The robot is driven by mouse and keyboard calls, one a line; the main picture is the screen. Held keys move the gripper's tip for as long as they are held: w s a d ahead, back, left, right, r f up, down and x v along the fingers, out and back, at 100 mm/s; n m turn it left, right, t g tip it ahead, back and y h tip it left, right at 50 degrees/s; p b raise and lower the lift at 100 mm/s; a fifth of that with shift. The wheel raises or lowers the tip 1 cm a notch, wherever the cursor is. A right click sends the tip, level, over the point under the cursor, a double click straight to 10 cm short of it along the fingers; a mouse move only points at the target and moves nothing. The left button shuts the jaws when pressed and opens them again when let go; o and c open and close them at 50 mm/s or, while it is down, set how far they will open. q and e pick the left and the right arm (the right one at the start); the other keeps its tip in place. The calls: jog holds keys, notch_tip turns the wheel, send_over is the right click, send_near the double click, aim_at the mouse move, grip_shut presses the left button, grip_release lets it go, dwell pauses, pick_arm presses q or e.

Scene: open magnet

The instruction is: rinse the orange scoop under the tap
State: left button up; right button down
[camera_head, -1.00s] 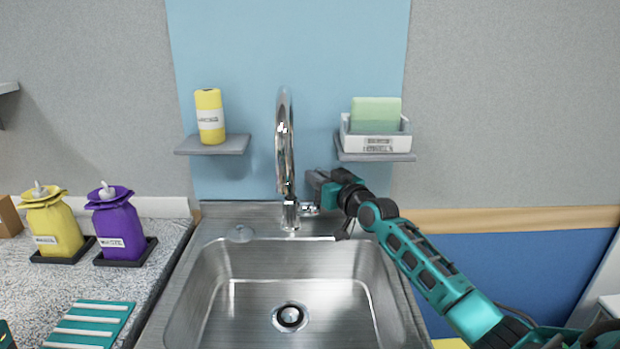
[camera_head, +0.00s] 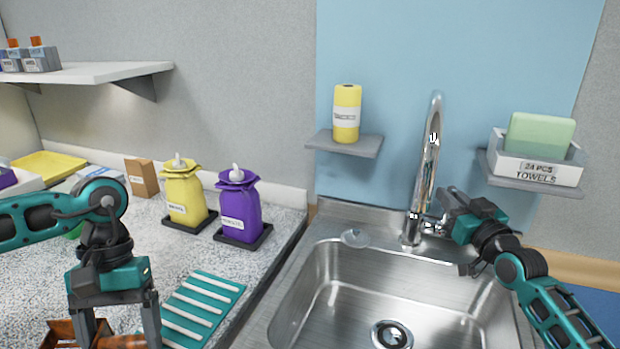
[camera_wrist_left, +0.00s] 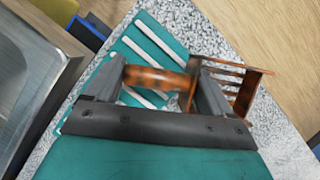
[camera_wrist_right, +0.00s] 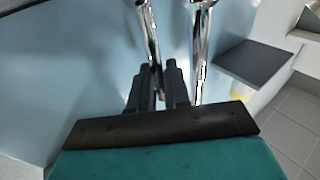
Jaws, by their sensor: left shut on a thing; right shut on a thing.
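The orange scoop (camera_wrist_left: 158,80) has a streaked orange-brown handle and a slotted head. My left gripper (camera_head: 122,325) is shut on its handle, above the counter at the lower left of the head view. The scoop's slotted head (camera_head: 62,333) is partly cut off there; the left wrist view shows the handle across my left fingers (camera_wrist_left: 155,82). The chrome tap (camera_head: 428,165) stands behind the sink. My right gripper (camera_head: 445,208) is shut on the tap's side lever (camera_head: 430,222), largely hidden by the fingers. No water stream shows from the spout.
The steel sink (camera_head: 335,285) is empty, with a drain (camera_head: 392,335). A teal ribbed mat (camera_head: 205,305) lies on the counter. A yellow bottle (camera_head: 185,195) and a purple bottle (camera_head: 240,210) stand left of the sink. Small shelves flank the tap, holding a yellow roll (camera_head: 346,115) and a towel box (camera_head: 535,170).

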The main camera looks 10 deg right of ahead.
jog(key=c, duration=1.3)
grip_release()
jog(key=shift+s, duration=0.1)
jog(key=s, duration=0.4)
jog(key=s+f, duration=0.1)
jog(key=s, duration=0.6)
jog(key=shift+s+d+f, duration=0.15)
jog(key=shift+s+d, duration=0.1)
jog(key=shift+s, duration=0.15)
jog(key=shift+f, duration=0.1)
